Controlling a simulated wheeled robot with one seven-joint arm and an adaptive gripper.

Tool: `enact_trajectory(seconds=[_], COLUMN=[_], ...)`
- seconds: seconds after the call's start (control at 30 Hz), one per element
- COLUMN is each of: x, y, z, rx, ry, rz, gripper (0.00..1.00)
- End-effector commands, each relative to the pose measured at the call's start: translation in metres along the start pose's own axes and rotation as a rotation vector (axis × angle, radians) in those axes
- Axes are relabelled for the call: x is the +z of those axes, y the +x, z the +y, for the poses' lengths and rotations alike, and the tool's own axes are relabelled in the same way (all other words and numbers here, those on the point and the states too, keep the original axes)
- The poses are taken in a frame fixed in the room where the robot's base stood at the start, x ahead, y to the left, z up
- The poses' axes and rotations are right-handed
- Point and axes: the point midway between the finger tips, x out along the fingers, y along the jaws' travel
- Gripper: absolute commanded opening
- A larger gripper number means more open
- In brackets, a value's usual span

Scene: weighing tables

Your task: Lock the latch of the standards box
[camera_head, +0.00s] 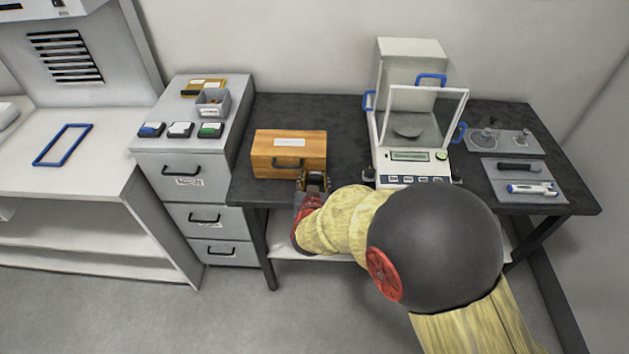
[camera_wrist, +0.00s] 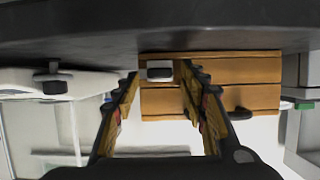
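The standards box is a closed wooden box (camera_head: 275,153) with a white label on its lid and a dark handle, at the left of the dark table. It also shows in the wrist view (camera_wrist: 240,72), which looks upside down. A small grey-and-black block (camera_wrist: 159,69), apparently the latch, is on the box front; its locked state cannot be told. My gripper (camera_head: 313,180) is at the box's front right corner. In the wrist view my gripper (camera_wrist: 162,78) is open, with the block between its fingertips; contact cannot be told. In the head view my gripper hides the latch.
A balance (camera_head: 408,155) with a glass shield and blue handles stands right of the box. A grey drawer cabinet (camera_head: 180,165) stands left. A tray (camera_head: 515,171) with tools lies at the table's right. Dark tabletop (camera_head: 318,112) behind the box is clear.

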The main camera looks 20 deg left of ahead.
Motion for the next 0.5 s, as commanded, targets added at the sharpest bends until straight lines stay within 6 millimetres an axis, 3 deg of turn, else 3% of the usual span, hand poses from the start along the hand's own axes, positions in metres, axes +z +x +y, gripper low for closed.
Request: enact_trajectory(seconds=[0.5], x=[0.0003], y=[-0.0002], z=[0.0000], rx=[0.000], ry=[0.000], rz=[0.000], gripper=[0.12])
